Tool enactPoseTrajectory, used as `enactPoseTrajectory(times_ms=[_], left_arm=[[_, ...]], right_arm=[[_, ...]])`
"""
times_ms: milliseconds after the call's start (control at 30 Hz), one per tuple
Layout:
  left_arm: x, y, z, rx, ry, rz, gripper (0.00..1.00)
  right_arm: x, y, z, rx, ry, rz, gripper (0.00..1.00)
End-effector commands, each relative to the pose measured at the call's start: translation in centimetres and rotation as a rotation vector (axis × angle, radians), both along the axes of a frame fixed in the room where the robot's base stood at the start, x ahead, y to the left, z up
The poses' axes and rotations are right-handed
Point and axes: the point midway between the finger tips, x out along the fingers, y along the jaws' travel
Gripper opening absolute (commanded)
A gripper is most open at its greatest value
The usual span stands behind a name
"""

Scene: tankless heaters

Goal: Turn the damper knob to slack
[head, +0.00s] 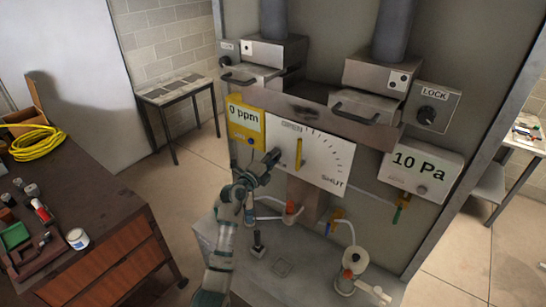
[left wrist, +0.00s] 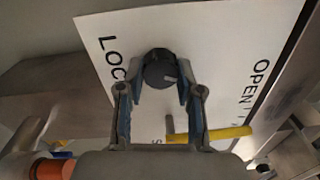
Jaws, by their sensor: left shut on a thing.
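The damper panel (head: 318,165) is a white tilted plate marked OPEN and SHUT, with a scale and a yellow lever (head: 298,152). In the left wrist view the panel (left wrist: 215,50) shows the letters LOC, OPEN and the yellow lever (left wrist: 212,135). The dark round damper knob (left wrist: 158,68) sits on the panel by the letters LOC, with a light mark on its face. My left gripper (head: 273,156) is at the panel's left part; in the left wrist view its fingers (left wrist: 160,88) are closed around the knob. The gripper hides the knob in the head view. My right gripper is not in view.
A yellow meter (head: 246,120) reading 0 ppm hangs left of the panel; a white meter (head: 420,170) reads 10 Pa. A LOCK box (head: 436,104) with a dark knob is at upper right. A metal bench (head: 300,265) with tubing lies below. A cluttered wooden workbench (head: 85,190) stands left.

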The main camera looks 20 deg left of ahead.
Motion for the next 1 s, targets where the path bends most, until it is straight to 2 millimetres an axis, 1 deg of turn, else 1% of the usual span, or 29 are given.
enactPoseTrajectory(times_ms=[33,333,833,867,900,933,967,1000], left_arm=[[0.02,-0.21,-0.82,-0.022,0.024,-0.004,0.01],[0.02,-0.19,-0.82,-0.114,0.059,-0.004,0.01],[0.02,-0.18,-0.88,-0.128,0.066,-0.004,0.01],[0.02,-0.18,-0.88,-0.128,0.066,-0.004,0.40],[0.01,-0.18,-0.88,-0.128,0.066,-0.004,0.50],[0.01,-0.17,-0.86,-0.128,0.066,-0.003,0.58],[0.01,-0.17,-0.80,-0.129,0.065,-0.003,0.61],[0.00,-0.15,-0.70,-0.129,0.062,-0.003,0.61]], right_arm=[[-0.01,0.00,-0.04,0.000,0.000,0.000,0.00],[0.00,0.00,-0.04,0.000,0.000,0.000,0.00],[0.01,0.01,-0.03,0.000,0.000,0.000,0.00],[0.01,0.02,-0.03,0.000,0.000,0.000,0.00],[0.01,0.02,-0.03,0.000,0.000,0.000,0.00],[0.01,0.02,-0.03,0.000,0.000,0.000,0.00],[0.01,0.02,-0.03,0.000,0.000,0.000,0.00],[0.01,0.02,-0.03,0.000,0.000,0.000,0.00]])
